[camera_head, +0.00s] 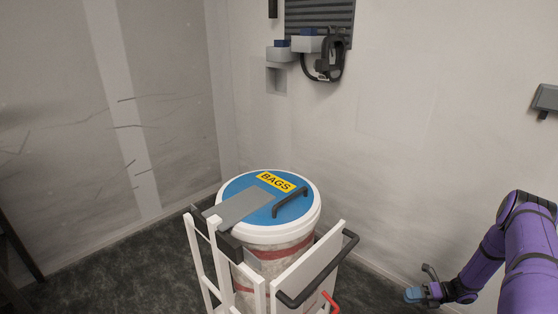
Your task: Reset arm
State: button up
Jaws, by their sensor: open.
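My purple arm (525,245) comes in at the right edge of the head view. It bends down to my gripper (415,295), which is low at the lower right, above the dark floor. The gripper is small in the picture and no object shows between its fingers. It is open and apart from the cart and the drum to its left.
A drum with a blue lid (237,187), labelled BAGS, stands at centre in a white-framed cart (312,262) with black handles. Wall equipment (325,55) hangs at upper centre. A grey box (545,98) is on the right wall. Dark floor (110,270) is clear at left.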

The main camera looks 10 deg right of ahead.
jog(key=w+a+r+n+g+h, duration=0.2)
jog(key=w+r+n, duration=0.15)
jog(key=r, duration=0.75)
jog(key=w+a+r+n+g+h, duration=0.2)
jog(key=r+n, duration=0.3)
jog(key=r, duration=0.6)
jog(key=w+a+r+n+g+h, duration=0.25)
jog(key=r+n, duration=0.25)
jog(key=r, duration=0.6)
jog(key=s+a+r+n+t+h, duration=0.1)
jog(key=s+a+r+n+h, duration=0.2)
jog(key=r, duration=0.7)
jog(key=s+a+r+n+t+h, duration=0.1)
jog(key=s+a+r+n, duration=0.2)
jog(key=a+r+n, duration=0.5)
jog(key=s+a+r+n+t+h, duration=0.1)
jog(key=s+a+r+n+t, duration=0.1)
jog(key=s, duration=0.6)
jog(key=s+a+r+n+t+h, duration=0.1)
jog(key=s+a+r+n+h, duration=0.1)
jog(key=s+r+n, duration=0.3)
jog(key=s+a+r+n+t+h, duration=0.1)
jog(key=s+a+r+n+t, duration=0.1)
jog(key=s+r, duration=0.5)
jog(key=shift+s+a+r+n+t, duration=0.3)
jog(key=shift+s+a+n, duration=0.45)
jog(key=shift+s, duration=1.35)
jog(key=shift+f+h, duration=0.1)
jog(key=shift+h, duration=0.15)
